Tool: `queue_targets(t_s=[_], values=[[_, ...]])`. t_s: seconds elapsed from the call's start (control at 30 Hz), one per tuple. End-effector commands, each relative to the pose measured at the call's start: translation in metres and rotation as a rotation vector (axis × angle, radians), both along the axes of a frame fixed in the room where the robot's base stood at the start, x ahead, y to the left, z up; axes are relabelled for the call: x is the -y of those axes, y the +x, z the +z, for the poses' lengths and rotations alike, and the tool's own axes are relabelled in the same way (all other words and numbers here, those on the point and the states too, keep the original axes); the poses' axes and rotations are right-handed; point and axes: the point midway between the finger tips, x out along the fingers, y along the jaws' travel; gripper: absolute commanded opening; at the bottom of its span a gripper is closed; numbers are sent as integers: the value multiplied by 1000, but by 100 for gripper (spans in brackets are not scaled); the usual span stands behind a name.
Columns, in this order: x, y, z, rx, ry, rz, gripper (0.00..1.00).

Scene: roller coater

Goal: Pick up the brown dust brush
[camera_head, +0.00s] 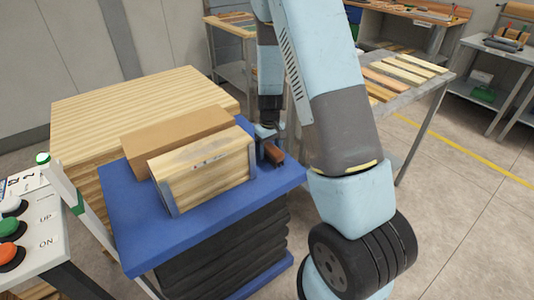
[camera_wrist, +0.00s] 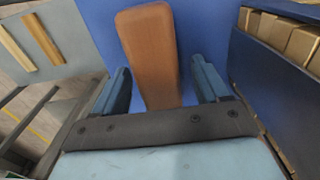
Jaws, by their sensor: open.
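The brown dust brush (camera_wrist: 148,50) lies on the blue top of a lift table (camera_wrist: 95,15). In the head view the brush (camera_head: 273,154) shows as a small brown piece at the right part of the blue top (camera_head: 232,208), beside the wooden block. My gripper (camera_wrist: 165,80) is open, with one finger on each side of the brush in the wrist view. A gap shows between the brush and each finger. In the head view my gripper (camera_head: 266,133) is right at the brush and partly hides it. I cannot tell how high the fingers are above the top.
A large wood stack (camera_head: 130,98) stands behind left. A control panel (camera_head: 30,235) is at the left. A bench with boards (camera_head: 405,75) stands at the right.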

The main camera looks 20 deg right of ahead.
Motion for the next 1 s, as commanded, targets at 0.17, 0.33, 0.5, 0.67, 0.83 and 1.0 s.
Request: queue_targets(t_s=[0.17,0.33,0.5,0.67,0.83,1.0], values=[[0,0,-11,0,0,-1,74],[0,0,-11,0,0,-1,74],[0,0,-11,0,0,-1,63],[0,0,-11,0,0,0,48],[0,0,-11,0,0,0,31],[0,0,-11,0,0,0,15]])
